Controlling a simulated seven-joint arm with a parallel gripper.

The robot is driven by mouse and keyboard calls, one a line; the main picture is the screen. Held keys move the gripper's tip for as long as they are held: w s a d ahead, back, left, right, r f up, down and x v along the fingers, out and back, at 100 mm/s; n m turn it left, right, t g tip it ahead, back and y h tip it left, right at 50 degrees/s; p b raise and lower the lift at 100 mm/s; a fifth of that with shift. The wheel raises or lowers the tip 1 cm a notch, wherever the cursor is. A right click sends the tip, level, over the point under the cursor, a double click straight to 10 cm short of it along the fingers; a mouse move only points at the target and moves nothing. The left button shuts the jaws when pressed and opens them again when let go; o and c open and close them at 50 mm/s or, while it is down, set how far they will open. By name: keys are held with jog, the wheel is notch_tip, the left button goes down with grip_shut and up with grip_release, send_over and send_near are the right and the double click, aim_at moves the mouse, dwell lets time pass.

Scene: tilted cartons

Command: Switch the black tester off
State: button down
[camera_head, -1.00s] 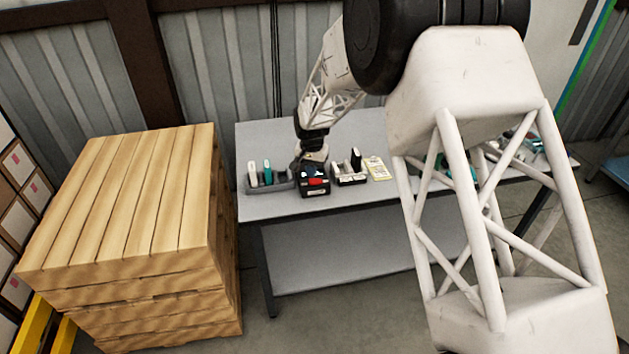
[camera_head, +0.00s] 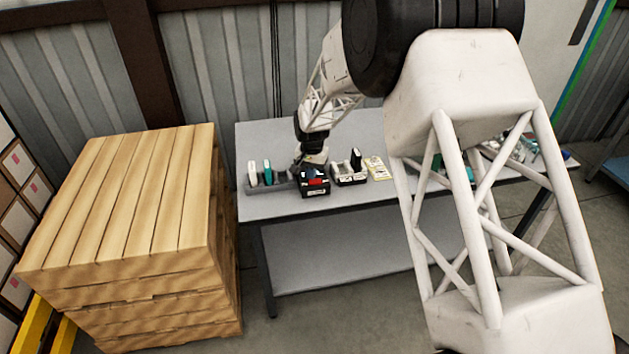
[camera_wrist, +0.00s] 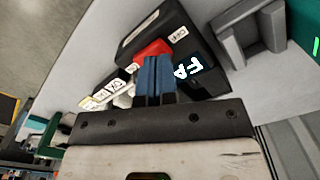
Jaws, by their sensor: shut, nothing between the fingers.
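The black tester (camera_head: 314,190) sits on the grey table, with a red switch (camera_head: 318,182) on it. In the wrist view, the tester (camera_wrist: 134,40) shows its red switch (camera_wrist: 152,48), a label reading OFF (camera_wrist: 178,34) and a lit display (camera_wrist: 188,69) with pale letters, partly cut off by my fingers. My gripper (camera_wrist: 155,62) is shut and empty, its blue fingertips right at the red switch. I cannot tell whether they touch it. In the head view my gripper (camera_head: 312,170) is over the tester's back left part.
A grey holder (camera_head: 283,185) with white and teal items stands just left of the tester. A black-and-white tray (camera_head: 350,180) with upright items and a yellow card (camera_head: 376,168) are to its right. The table's front strip (camera_head: 290,210) is clear. A wooden pallet stack (camera_head: 130,210) stands left.

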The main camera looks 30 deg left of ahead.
jog(key=shift+f, duration=0.9)
dwell(0.8)
jog(key=shift+r, duration=0.1)
jog(key=shift+r, duration=3.4)
